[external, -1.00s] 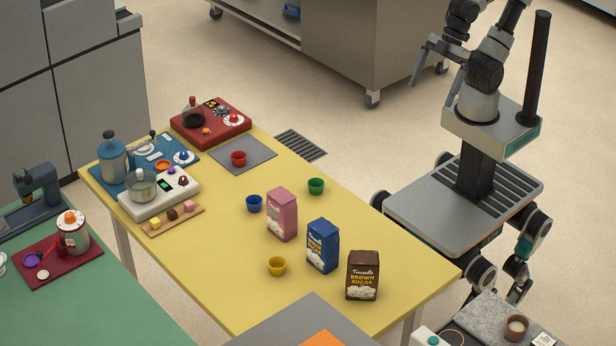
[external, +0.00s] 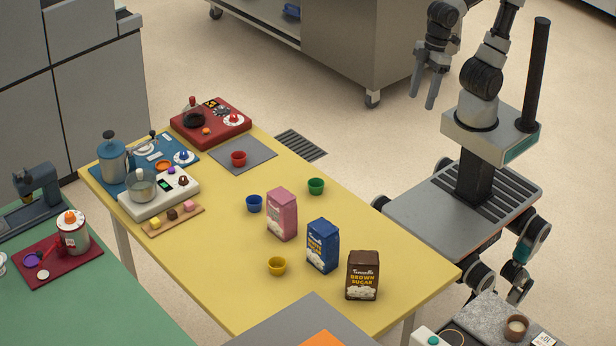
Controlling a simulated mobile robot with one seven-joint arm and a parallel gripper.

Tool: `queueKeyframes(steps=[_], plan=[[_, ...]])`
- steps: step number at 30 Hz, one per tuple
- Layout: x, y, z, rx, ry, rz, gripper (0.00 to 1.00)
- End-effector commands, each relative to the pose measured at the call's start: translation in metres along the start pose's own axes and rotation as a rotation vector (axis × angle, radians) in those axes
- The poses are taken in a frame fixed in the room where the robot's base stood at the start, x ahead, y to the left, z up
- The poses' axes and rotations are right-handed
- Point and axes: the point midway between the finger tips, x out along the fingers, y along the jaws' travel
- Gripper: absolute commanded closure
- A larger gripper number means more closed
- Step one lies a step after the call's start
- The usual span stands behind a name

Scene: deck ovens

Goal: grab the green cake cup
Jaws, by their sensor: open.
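The green cake cup (external: 316,186) stands upright on the yellow table (external: 200,255), near its right-hand long edge and behind the pink bag. My gripper (external: 431,98) is open and empty, with its fingers pointing down. It hangs over the floor beyond the table edge, up and to the right of the green cup and well apart from it.
A pink bag (external: 282,215), a blue bag (external: 322,246) and a brown sugar bag (external: 362,275) stand near the green cup. Blue (external: 254,204), yellow (external: 277,266) and red (external: 238,158) cups also stand on the table. A steel cabinet (external: 360,45) is behind my gripper.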

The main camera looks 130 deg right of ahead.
Motion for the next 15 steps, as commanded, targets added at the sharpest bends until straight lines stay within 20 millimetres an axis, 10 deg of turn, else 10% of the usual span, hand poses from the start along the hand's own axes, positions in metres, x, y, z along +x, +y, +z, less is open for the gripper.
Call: queueKeyframes(steps=[8, 15], plan=[[0.115, 0.080, -0.028, 0.333, -0.205, 0.078, 0.42], [0.192, 0.140, -0.095, 0.120, -0.001, 0.063, 0.42]])
